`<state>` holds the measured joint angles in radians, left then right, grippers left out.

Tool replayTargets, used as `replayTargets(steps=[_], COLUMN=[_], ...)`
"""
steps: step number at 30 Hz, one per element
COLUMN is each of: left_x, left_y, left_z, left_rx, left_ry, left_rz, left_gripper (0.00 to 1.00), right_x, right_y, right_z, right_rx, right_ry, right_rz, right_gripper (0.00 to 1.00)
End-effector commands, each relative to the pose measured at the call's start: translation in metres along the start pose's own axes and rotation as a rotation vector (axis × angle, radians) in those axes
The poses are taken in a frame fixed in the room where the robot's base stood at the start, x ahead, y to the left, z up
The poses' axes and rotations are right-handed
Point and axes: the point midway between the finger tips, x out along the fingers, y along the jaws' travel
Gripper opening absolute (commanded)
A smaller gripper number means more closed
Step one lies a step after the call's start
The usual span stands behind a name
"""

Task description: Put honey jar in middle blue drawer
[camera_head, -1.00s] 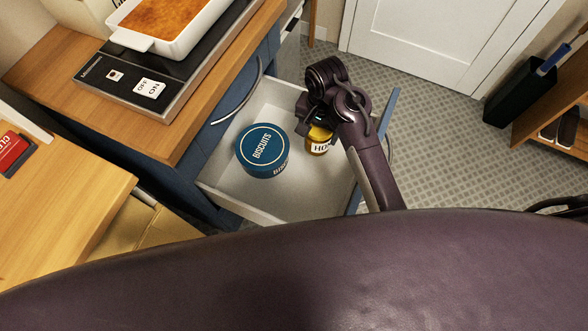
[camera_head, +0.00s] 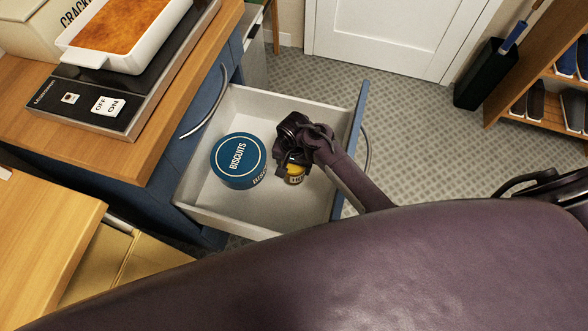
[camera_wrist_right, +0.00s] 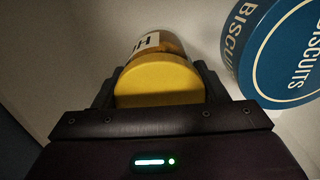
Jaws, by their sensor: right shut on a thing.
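The honey jar (camera_head: 294,178) has a yellow lid and a white label, partly hidden by my gripper. It is inside the open blue-fronted drawer (camera_head: 265,103), beside the biscuit tin. My right gripper (camera_head: 291,165) reaches down into the drawer and is shut on the jar. In the right wrist view the jar (camera_wrist_right: 160,82) sits between the two fingers (camera_wrist_right: 160,90), lid towards the camera. I cannot tell whether its base touches the drawer floor. My left gripper is not in view.
A round blue biscuit tin (camera_head: 238,160) stands in the drawer, left of the jar. The wooden counter (camera_head: 165,130) above carries a hob (camera_head: 100,110) and a white baking dish (camera_head: 95,57). A dark bin (camera_head: 487,75) and a shoe rack (camera_head: 535,60) stand at the right.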

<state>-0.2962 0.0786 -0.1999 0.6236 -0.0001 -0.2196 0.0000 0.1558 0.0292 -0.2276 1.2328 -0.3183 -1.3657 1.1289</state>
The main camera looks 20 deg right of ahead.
Motion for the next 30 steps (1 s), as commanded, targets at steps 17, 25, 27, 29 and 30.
replayTargets(steps=[17, 25, 27, 29, 30], left_x=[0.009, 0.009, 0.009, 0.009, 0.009], left_y=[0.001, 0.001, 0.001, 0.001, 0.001], left_z=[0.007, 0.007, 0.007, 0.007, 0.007], left_rx=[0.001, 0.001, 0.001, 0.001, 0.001], left_ry=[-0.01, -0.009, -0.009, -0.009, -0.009], left_rz=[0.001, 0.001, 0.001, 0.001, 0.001], left_gripper=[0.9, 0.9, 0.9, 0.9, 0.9], right_x=[0.032, 0.032, 0.032, 0.032, 0.032], right_y=[0.0, 0.0, 0.0, 0.0, 0.0], right_z=[0.0, 0.001, 0.001, 0.001, 0.001], right_rx=[0.0, 0.0, 0.0, 0.0, 0.0], right_ry=[0.0, -0.001, -0.001, -0.001, -0.001], right_rz=[0.001, 0.002, 0.002, 0.002, 0.002], right_gripper=[0.32, 0.88, 0.88, 0.88, 0.88])
